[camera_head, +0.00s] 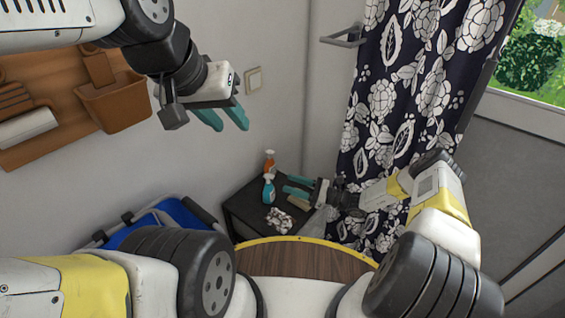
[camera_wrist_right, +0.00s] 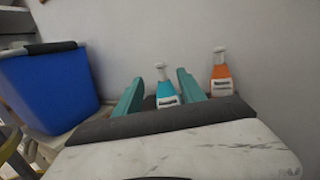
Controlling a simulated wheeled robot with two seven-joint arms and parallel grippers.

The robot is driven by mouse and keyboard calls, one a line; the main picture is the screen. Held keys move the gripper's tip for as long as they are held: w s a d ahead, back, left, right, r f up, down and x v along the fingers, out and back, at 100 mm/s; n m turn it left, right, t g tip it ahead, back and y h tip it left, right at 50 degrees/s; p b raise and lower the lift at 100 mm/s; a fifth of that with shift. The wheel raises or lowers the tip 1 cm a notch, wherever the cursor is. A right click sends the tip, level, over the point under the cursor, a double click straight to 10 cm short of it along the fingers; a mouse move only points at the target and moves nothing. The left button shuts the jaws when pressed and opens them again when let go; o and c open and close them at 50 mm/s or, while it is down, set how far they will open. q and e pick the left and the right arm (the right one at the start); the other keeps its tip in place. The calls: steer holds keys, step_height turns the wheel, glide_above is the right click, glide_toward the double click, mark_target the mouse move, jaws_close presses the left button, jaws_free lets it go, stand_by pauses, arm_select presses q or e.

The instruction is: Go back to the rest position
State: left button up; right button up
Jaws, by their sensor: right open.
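My left gripper (camera_head: 228,125) is raised in front of the wall at the upper left of the head view. Its teal fingers are apart with nothing between them. My right gripper (camera_head: 288,185) is low near the small black table, with its fingers open and empty. In the right wrist view its teal fingers (camera_wrist_right: 160,77) frame a blue spray bottle (camera_wrist_right: 167,95), which stands beyond them. I cannot tell how far away it is. The bottle is upright in the head view (camera_head: 268,190).
An orange spray bottle (camera_head: 269,160) stands beside the blue one. A crumpled cloth (camera_head: 280,221) lies on the black table (camera_head: 242,206). A blue basket (camera_wrist_right: 50,88) is left of it. A wooden wall rack (camera_head: 115,105) and a patterned curtain (camera_head: 410,90) are near my arms.

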stand_by(0.7)
steer(key=s+d+r+n+g+h, duration=0.25)
steer(key=r+n, duration=0.25)
steer(key=r, duration=0.4)
steer(key=s+d+r+n+g+h, duration=0.25)
steer(key=r+n+h, duration=0.2)
steer(key=r, duration=0.45)
steer(key=s+d+r+n+g+h, duration=0.1)
steer(key=s+r+n+h, duration=0.3)
steer(key=r, duration=0.5)
steer(key=s+d+r+n+t+h, duration=0.3)
steer(key=s+d+r+t, duration=0.1)
steer(key=s+r, duration=0.4)
steer(key=s+d+r+n+t+h, duration=0.3)
steer(key=s+d+r, duration=0.4)
steer(key=s, duration=0.4)
steer(key=shift+r+n+t, duration=0.5)
steer(key=shift+r+n, duration=0.25)
steer(key=shift+r, duration=0.15)
steer(key=shift+s, duration=0.1)
